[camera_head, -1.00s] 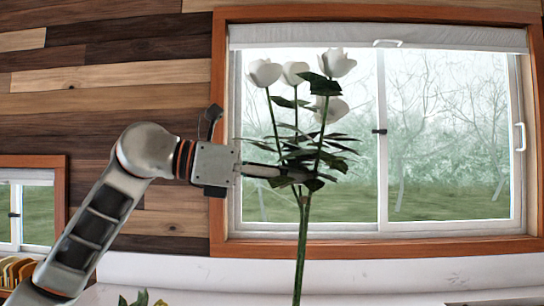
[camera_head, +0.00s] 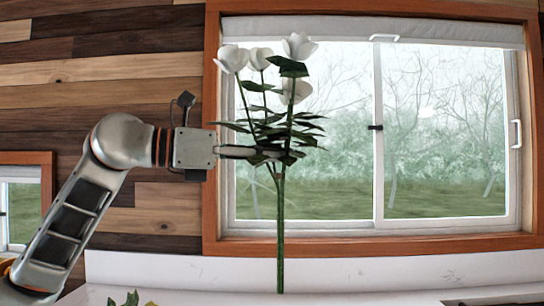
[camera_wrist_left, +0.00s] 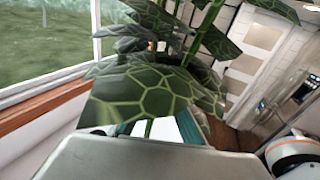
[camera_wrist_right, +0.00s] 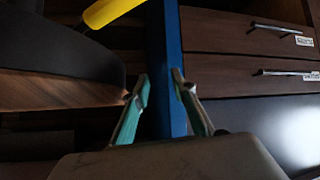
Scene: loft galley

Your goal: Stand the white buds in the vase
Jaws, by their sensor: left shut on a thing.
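The white buds (camera_head: 298,46) are a tall bunch of white blooms with dark green leaves and a long green stem (camera_head: 281,230). They stand upright in the air in front of the window in the head view. My left gripper (camera_head: 250,152) comes from the left and is shut on them among the leaves, below the blooms. In the left wrist view large green leaves (camera_wrist_left: 140,90) cover most of the fingers. My right gripper (camera_wrist_right: 160,78) shows in the right wrist view, fingers apart with nothing between them. I cannot make out a vase in any view.
A white surface (camera_head: 380,285) runs below the window frame (camera_head: 370,244). Leaf tips (camera_head: 128,299) show at the bottom edge of the head view. In the right wrist view there are dark drawers (camera_wrist_right: 250,80), a blue upright strip (camera_wrist_right: 168,40) and a yellow thing (camera_wrist_right: 108,11).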

